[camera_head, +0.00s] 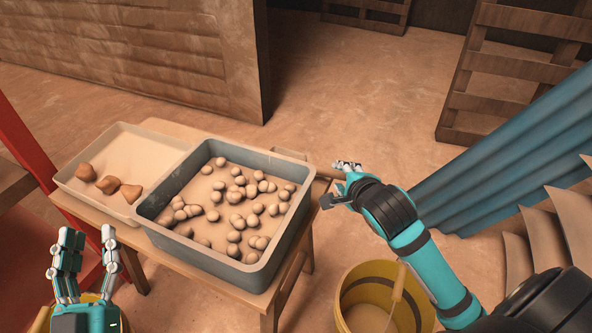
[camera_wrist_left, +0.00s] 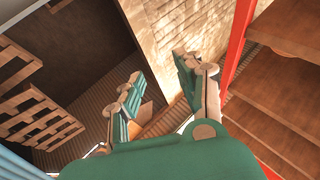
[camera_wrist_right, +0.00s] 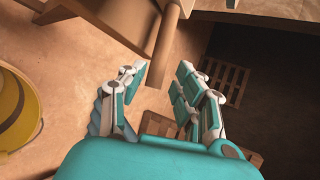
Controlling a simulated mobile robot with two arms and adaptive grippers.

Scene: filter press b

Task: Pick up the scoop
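A brown rounded handle (camera_wrist_right: 172,38), probably the scoop's, juts out from the table edge in the right wrist view. Its end reaches toward the gap between my right gripper's fingers (camera_wrist_right: 161,72); I cannot tell whether they touch it. In the head view my right gripper (camera_head: 337,182) is just right of the grey bin's right end, its fingers apart. A pale piece (camera_head: 290,152) beyond the bin's far right corner may be the scoop's head; the bin hides the rest. My left gripper (camera_head: 88,238) is open and empty in front of the table's left side.
The grey bin (camera_head: 197,258) holds many round beige lumps. A pale tray (camera_head: 105,147) with 3 brown lumps stands left of it on the wooden table. A yellow bucket (camera_head: 365,310) stands on the floor below my right arm. Blue corrugated sheets (camera_head: 515,160) stand at right.

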